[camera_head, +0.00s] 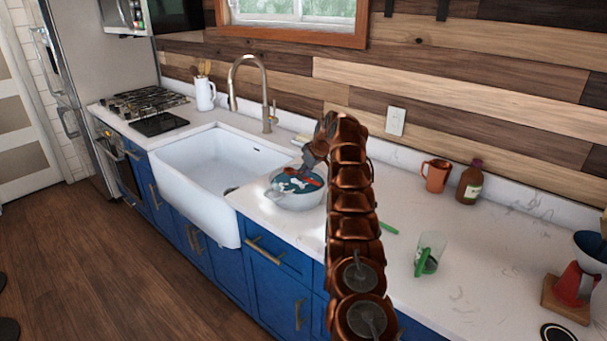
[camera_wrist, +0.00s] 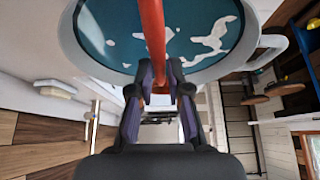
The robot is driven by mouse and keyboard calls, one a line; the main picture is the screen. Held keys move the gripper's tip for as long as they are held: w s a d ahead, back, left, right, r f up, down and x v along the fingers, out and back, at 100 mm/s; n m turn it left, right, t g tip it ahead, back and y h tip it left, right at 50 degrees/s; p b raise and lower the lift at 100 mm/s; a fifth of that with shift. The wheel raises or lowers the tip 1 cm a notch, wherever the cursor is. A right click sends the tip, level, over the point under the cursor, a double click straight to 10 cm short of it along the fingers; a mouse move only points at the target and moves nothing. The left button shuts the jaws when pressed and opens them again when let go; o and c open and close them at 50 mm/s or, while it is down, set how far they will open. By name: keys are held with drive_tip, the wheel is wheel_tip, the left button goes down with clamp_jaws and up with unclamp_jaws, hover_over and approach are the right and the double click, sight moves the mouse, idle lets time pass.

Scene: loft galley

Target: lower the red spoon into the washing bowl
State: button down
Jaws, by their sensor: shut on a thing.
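The washing bowl (camera_head: 292,202) is a white bowl with a handle, standing on the counter just right of the sink. It holds teal water with white foam patches. The red spoon (camera_head: 313,181) shows as a short red piece over the bowl. My gripper (camera_head: 307,165) is above the bowl, partly hidden by my copper arm. In the wrist view my gripper (camera_wrist: 159,85) is shut on the spoon's red handle (camera_wrist: 153,35), which extends over the water, inside the bowl's rim (camera_wrist: 250,35). I cannot tell whether the spoon touches the water.
The white sink (camera_head: 205,175) with a tall tap (camera_head: 268,100) is left of the bowl. To the right are a glass (camera_head: 430,250) with a green thing in it, an orange mug (camera_head: 436,175) and a brown bottle (camera_head: 469,185).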

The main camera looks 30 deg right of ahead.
sight(306, 178)
drive_tip(key=shift+f+b, duration=1.5)
drive_tip(key=shift+f, duration=0.25)
drive_tip(key=c, duration=1.1)
unclamp_jaws()
drive_tip(key=shift+r, duration=0.1)
drive_tip(key=shift+r, duration=0.2)
